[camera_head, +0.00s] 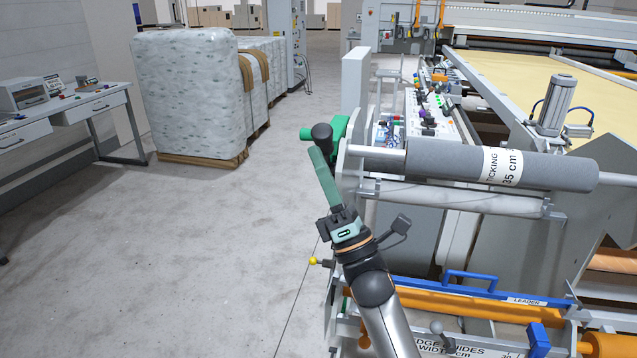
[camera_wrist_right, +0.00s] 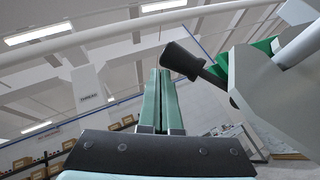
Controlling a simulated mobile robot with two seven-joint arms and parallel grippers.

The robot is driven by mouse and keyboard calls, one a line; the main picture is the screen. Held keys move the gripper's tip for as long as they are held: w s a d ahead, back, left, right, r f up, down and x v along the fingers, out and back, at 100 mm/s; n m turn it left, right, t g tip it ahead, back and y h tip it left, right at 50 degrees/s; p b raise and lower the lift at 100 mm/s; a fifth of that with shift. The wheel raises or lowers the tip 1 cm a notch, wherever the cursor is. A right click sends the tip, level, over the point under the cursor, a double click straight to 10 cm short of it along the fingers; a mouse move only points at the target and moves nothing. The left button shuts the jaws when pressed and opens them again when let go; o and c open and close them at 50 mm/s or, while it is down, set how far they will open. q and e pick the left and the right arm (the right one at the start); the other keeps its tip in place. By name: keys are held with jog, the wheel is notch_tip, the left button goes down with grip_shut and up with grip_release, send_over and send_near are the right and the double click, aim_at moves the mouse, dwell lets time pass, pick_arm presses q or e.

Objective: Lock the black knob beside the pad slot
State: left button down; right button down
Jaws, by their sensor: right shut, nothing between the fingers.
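The black knob (camera_head: 321,132) sits at the left end of the roller frame, next to a green part (camera_head: 339,127). In the right wrist view the black knob (camera_wrist_right: 183,60) shows as a dark ribbed grip on a short shaft, to the right of my fingertips. My right gripper (camera_head: 317,152) has green fingers, shut and empty, with the tips just below the knob in the head view. In the wrist view the gripper (camera_wrist_right: 161,73) shows a small gap to the knob. I cannot tell whether they touch. I cannot make out a pad slot. My left gripper is not in view.
A grey ticking roll (camera_head: 440,158) lies on a bar right of the knob. A grey end plate (camera_head: 347,185) stands close beside my right gripper. An orange roller (camera_head: 470,305) and blue handle (camera_head: 470,276) are lower right. The floor (camera_head: 200,240) at left is clear.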

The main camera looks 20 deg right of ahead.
aim_at(332, 143)
jog(key=shift+w+d+r+b, duration=0.25)
jog(key=shift+w+r, duration=0.1)
jog(key=shift+r, duration=0.2)
jog(key=shift+w+d+r+b, duration=0.1)
jog(key=shift+w+d+r, duration=0.15)
jog(key=shift+r, duration=0.25)
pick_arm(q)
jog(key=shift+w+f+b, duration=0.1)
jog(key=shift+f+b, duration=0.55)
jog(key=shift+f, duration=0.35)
pick_arm(e)
jog(key=shift+w+d+r, duration=0.35)
jog(key=shift+w+r, duration=0.15)
jog(key=shift+w, duration=0.1)
jog(key=shift+w+d+r, duration=0.35)
jog(key=shift+w+r, duration=0.15)
jog(key=shift+w, duration=0.1)
